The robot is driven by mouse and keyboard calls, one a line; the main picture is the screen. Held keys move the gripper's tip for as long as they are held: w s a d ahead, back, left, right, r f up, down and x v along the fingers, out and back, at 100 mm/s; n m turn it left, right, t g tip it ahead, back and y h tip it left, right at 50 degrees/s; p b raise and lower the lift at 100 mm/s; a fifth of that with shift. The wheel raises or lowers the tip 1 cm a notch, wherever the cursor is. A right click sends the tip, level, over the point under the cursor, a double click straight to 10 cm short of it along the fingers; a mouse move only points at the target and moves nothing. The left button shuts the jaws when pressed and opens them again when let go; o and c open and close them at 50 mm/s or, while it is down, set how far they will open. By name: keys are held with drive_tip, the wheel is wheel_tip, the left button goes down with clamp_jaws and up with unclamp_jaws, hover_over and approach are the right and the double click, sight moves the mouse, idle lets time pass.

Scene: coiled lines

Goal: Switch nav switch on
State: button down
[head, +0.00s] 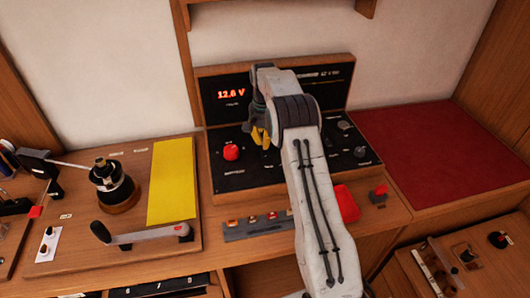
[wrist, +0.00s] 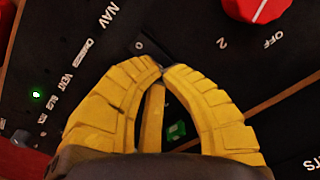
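The dark switch panel (head: 237,181) slopes below the red 12.6 V display (head: 231,93). My gripper (head: 260,138) is low over it, right of the red knob (head: 231,152). In the wrist view, the yellow fingertips of my gripper (wrist: 160,67) come together with nothing visible between them. A white NAV label (wrist: 97,15) is up and left of the tips. I cannot make out the nav switch itself or its position; my fingers and arm hide part of the panel. A small green piece (wrist: 176,130) shows between the fingers. A green light (wrist: 36,95) glows at the left.
Several small white labels, one reading VENT (wrist: 66,79), run down the left of the wrist view. The red knob (wrist: 258,8) has OFF and 2 beside it. A yellow mat (head: 172,182) and a winch (head: 114,185) stand left; a red surface (head: 424,151) is right.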

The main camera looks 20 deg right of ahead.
drive_tip(key=shift+f+b, duration=0.6)
drive_tip(key=shift+f, duration=0.55)
idle(0.5)
drive_tip(key=shift+r, duration=0.25)
drive_tip(key=shift+r+p, duration=3.3)
drive_tip(key=shift+r, duration=0.05)
